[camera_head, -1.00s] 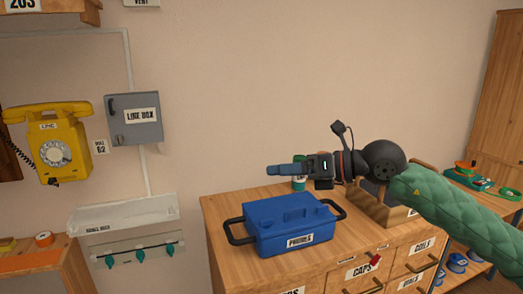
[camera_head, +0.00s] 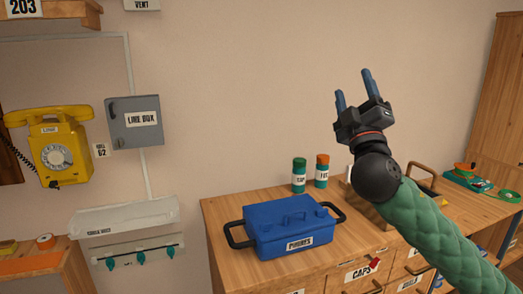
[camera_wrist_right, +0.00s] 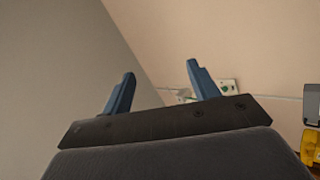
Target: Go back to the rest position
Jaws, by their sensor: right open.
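My right gripper (camera_head: 354,91) is raised in front of the wall, above the wooden cabinet, with its fingers pointing up. Its two blue fingers stand apart and hold nothing; they also show empty in the right wrist view (camera_wrist_right: 160,92). My right arm in its green sleeve comes in from the lower right. My left gripper is in neither view.
A blue toolbox (camera_head: 290,226) sits on the wooden cabinet (camera_head: 221,208). Behind it stand two small canisters (camera_head: 299,176) (camera_head: 321,171). A yellow dial phone (camera_head: 60,148) and a grey line box (camera_head: 134,122) hang on the left wall. The wall space around the gripper is clear.

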